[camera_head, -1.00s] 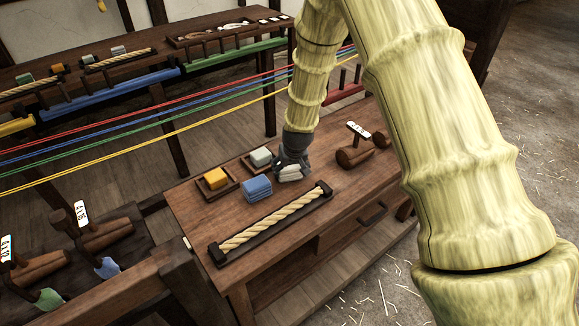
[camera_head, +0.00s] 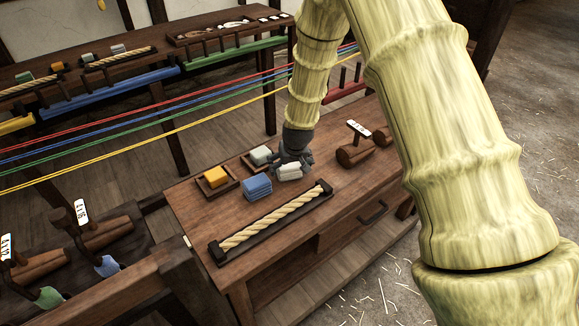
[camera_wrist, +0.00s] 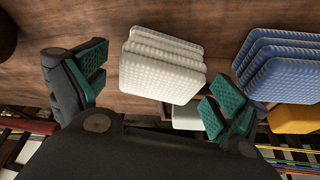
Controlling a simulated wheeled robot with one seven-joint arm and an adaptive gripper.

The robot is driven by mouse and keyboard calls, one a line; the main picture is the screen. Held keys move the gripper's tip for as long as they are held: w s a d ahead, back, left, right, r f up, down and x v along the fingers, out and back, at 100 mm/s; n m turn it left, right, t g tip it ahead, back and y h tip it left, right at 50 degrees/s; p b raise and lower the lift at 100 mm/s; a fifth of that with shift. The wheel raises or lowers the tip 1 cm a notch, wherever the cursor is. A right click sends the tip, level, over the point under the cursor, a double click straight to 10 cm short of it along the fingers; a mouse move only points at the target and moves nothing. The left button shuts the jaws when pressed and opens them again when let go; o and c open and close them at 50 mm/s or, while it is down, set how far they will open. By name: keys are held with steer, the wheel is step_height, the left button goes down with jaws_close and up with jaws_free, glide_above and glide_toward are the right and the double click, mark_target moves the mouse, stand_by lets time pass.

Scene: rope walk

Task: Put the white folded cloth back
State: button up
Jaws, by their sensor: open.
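The white folded cloth (camera_head: 289,173) lies on the wooden bench, to the right of the blue folded cloth (camera_head: 257,187). In the wrist view the white cloth (camera_wrist: 163,68) shows as a ribbed stack near the gap between the green finger pads. My gripper (camera_head: 291,161) is just above and behind it, pointing down. In the wrist view my gripper (camera_wrist: 157,88) is open, with a pad on each side and nothing clasped. A pale cloth (camera_head: 261,155) and a yellow cloth (camera_head: 213,176) sit in small trays. My gripper partly hides the pale cloth's tray (camera_head: 247,160).
A rope in a dark holder (camera_head: 270,226) lies along the bench front. Mallets with tags (camera_head: 355,153) stand to the right. Coloured strands (camera_head: 150,128) run behind the bench. Bare bench top (camera_head: 325,172) lies right of the white cloth.

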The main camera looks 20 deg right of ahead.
steer(key=b+v, duration=0.2)
steer(key=v, duration=0.9)
steer(key=shift+r, duration=0.3)
